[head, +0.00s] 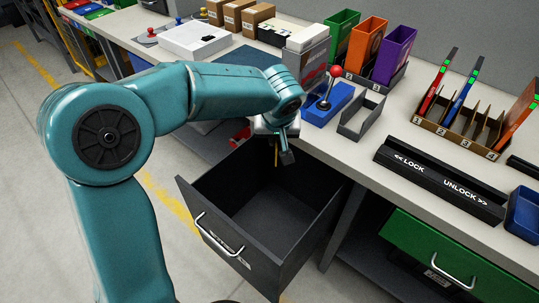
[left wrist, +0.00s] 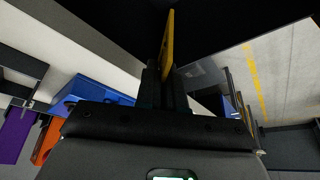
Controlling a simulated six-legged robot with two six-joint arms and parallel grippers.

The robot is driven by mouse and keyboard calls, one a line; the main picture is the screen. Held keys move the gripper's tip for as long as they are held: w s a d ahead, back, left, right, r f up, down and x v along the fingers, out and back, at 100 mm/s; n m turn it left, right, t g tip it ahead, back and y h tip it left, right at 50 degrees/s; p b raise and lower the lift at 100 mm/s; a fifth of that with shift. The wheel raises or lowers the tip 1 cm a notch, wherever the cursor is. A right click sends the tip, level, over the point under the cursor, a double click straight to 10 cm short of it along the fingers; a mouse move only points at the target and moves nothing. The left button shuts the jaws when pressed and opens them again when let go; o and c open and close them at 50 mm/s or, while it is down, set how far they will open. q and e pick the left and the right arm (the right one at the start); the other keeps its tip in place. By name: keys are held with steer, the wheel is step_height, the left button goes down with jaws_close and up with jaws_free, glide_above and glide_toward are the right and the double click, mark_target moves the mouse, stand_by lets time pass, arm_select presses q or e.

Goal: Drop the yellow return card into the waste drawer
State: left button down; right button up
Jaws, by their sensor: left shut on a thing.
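The yellow return card (left wrist: 167,42) stands edge-on between the fingers of my left gripper (left wrist: 167,82) in the left wrist view. In the head view my left gripper (head: 284,153) points down over the back part of the open waste drawer (head: 222,232), and only a thin yellow sliver of the card (head: 276,152) shows beside the finger. The gripper is shut on the card. The drawer is dark grey with a silver handle and is pulled out below the bench; the part of its floor that shows is empty. My right gripper is not in view.
On the bench behind stand a blue box with a red-knobbed lever (head: 328,103), a small grey open tray (head: 361,116) and green, orange and purple bins (head: 394,56). A black lock/unlock bar (head: 439,186) lies at right, above a shut green drawer (head: 445,253).

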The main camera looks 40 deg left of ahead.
arm_select(q)
step_height(320, 180, down, 6)
steer(key=a+n+b, duration=0.1)
steer(key=b, duration=0.3)
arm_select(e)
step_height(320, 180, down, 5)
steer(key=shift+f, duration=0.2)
arm_select(q)
steer(key=shift+s, duration=0.1)
steer(key=c, duration=1.2)
jaws_free()
steer(key=shift+o, duration=0.2)
steer(key=p+v, duration=0.2)
steer(key=v, duration=1.4)
steer(key=shift+r+p, duration=0.2)
steer(key=shift+p, duration=0.1)
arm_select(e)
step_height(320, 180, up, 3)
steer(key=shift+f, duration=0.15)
